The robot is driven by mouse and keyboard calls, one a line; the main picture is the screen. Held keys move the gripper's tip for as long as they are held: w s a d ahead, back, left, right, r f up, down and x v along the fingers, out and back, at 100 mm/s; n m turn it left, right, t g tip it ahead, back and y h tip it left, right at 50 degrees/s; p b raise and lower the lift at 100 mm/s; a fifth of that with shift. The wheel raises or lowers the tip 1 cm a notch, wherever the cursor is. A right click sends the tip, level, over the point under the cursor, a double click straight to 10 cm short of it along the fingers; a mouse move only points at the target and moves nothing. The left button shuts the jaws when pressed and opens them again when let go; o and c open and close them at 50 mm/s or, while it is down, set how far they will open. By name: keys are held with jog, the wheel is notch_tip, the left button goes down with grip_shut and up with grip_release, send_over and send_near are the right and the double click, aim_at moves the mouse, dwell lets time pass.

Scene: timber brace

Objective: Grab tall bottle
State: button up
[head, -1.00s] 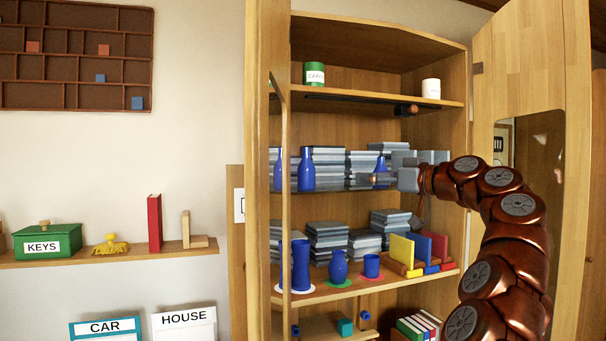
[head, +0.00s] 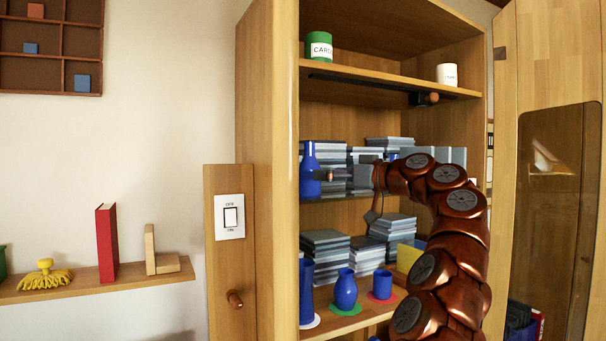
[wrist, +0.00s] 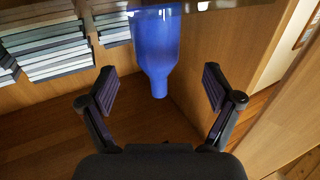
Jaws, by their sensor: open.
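A tall blue bottle (head: 310,172) with a narrow neck stands upright at the left end of the middle shelf. It shows upside down in the wrist view (wrist: 155,50), its neck pointing down between the fingers. My gripper (head: 330,175) is level with the bottle, just right of it in the head view. In the wrist view my gripper (wrist: 160,90) is open, with a finger on each side of the neck and clear gaps. I cannot tell whether the fingertips reach past the neck. A bit of blue (head: 393,157) behind my arm is mostly hidden.
Grey book stacks (head: 322,152) stand right of the bottle; the cabinet's side wall (head: 268,170) is left. Below are a blue cylinder (head: 306,290), a blue vase (head: 346,290) and a blue cup (head: 382,284). A dark bar (head: 380,87) runs under the upper shelf.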

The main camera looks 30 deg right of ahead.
aim_at(310, 170)
jog(key=shift+x, duration=0.8)
jog(key=shift+w+a+r+p, duration=0.1)
jog(key=shift+w+r+p, duration=0.15)
jog(key=shift+w+p, duration=0.35)
jog(key=p+x, duration=0.1)
jog(key=x, duration=0.2)
jog(key=shift+r, duration=0.2)
jog(key=shift+w+a+p, duration=0.15)
jog(key=shift+w+p, duration=0.15)
jog(key=shift+w, duration=0.15)
jog(key=shift+c, duration=0.2)
jog(key=c, duration=1.4)
